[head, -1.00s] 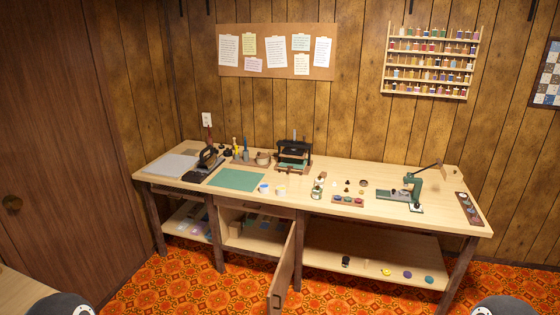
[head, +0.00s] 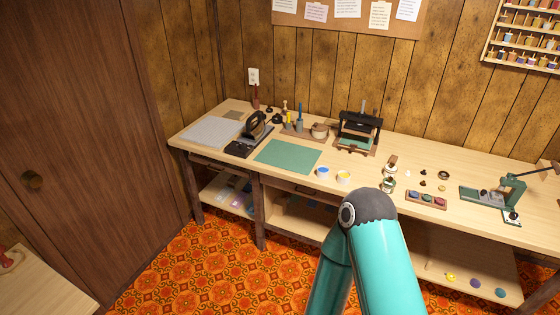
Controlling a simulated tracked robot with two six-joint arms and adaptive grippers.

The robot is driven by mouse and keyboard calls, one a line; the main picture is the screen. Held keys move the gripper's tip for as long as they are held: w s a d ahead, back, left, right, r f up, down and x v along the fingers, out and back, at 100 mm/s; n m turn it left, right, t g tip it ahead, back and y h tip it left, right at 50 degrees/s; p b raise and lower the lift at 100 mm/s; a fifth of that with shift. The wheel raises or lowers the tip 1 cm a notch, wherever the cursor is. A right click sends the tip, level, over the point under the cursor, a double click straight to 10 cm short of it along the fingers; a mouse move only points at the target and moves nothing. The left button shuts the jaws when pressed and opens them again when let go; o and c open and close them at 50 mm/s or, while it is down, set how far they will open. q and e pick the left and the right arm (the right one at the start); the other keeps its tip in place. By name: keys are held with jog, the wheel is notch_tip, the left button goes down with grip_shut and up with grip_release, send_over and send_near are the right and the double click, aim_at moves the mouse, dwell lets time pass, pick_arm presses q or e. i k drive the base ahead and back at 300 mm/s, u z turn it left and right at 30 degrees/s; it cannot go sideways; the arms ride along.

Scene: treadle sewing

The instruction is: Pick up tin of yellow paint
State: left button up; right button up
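The tin of yellow paint (head: 344,177) is a small, light-coloured open tin with a yellow top. It stands on the workbench near its front edge, just right of the green mat's front corner. A similar tin of blue paint (head: 323,173) stands close on its left. Neither gripper shows in the head view. A teal link of my arm with a dark grey joint rises from the bottom, in front of the bench and right of the yellow tin in the picture. It leaves the tin uncovered.
The green mat (head: 287,156) lies left of the tins. A black press (head: 359,130) stands behind them. Small bottles (head: 389,177) and a tray of coloured pads (head: 426,200) are to the right. Bare bench top (head: 365,168) separates the tins from the bottles.

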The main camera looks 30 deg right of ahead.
aim_at(344, 177)
jog(key=u, duration=0.2)
jog(key=i, duration=1.6)
jog(key=z, duration=0.65)
jog(key=i, duration=1.1)
jog(key=z, duration=1)
jog(key=i, duration=0.4)
jog(key=z, duration=0.4)
